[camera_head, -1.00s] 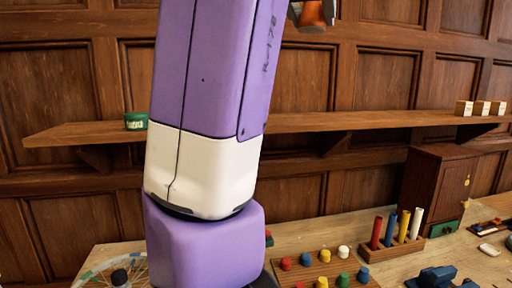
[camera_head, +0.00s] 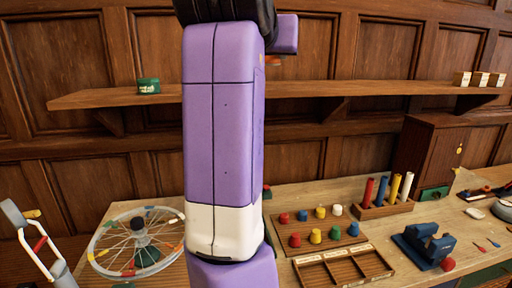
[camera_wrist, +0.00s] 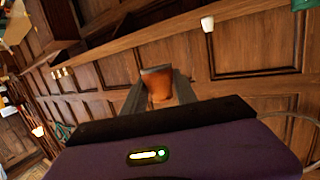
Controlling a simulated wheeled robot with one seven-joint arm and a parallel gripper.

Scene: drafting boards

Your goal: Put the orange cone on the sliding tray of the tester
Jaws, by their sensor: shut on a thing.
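The orange cone (camera_wrist: 157,86) is between the two grey fingers of my gripper (camera_wrist: 158,78) in the wrist view. My gripper is shut on it and holds it in the air, with the panelled wall behind. In the head view only a small orange patch (camera_head: 272,61) shows beside my purple arm; it is probably the cone. My arm hides the gripper there. I cannot pick out the tester or its sliding tray with certainty in these views.
A wall shelf (camera_head: 370,88) carries a green tin (camera_head: 148,86) and small boxes (camera_head: 480,79). On the bench are a spoked wheel (camera_head: 103,235), a peg board (camera_head: 293,222), a divided wooden tray (camera_head: 345,268), a rack of coloured rods (camera_head: 385,207) and a blue vise (camera_head: 428,245).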

